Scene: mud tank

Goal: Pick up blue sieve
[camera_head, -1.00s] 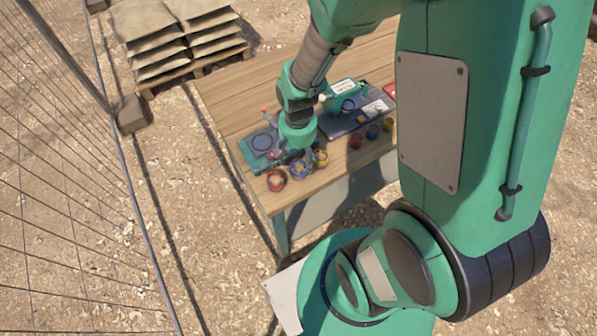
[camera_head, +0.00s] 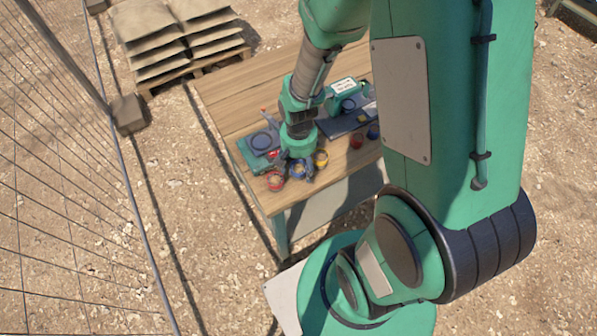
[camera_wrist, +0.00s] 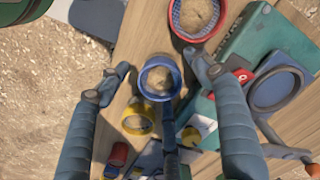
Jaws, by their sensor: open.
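The blue sieve (camera_head: 298,172) is near the table's front edge, between a red sieve (camera_head: 274,181) and a yellow sieve (camera_head: 321,159). In the wrist view the blue sieve (camera_wrist: 175,69) is round and holds brownish material. My gripper (camera_wrist: 158,68) is open, with its fingers spread on both sides of the blue sieve and a third finger below it in the picture. No finger clearly grips it. In the head view my gripper (camera_head: 299,160) is just over the blue sieve and partly hides it. The exact height gap cannot be told.
The wooden table (camera_head: 235,95) also carries a green device with a round dark plate (camera_head: 262,141), close beside the sieves. More small coloured sieves, one blue (camera_head: 373,132), stand to the right. A wire fence (camera_head: 60,190) runs along the left. The table's back left is clear.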

